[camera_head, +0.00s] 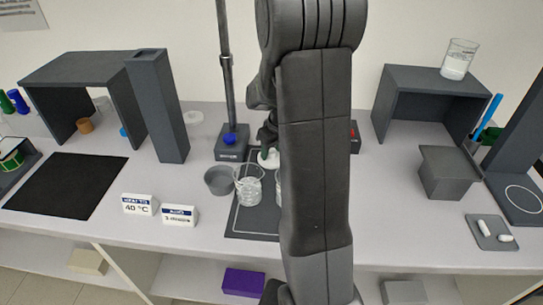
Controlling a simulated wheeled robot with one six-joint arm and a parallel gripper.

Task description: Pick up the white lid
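My arm fills the middle of the view and hides much of the dark mat (240,222) behind it. Part of my gripper (268,140) shows at the arm's left edge, pointing down. A small white rounded thing with a greenish edge (269,160) is right below it; I cannot tell whether it is the white lid or whether the fingers touch it. A flat, pale round piece (193,117) lies farther back, right of the tall grey column. A glass beaker with clear contents (249,190) stands on the mat, left of my arm.
A grey round bowl (218,181) is beside the beaker. A stand with a tall rod and blue knob (231,144) is behind. Two label blocks (139,205) (179,215) stand at the front. A grey block (447,174) and a small tray (491,234) are at right.

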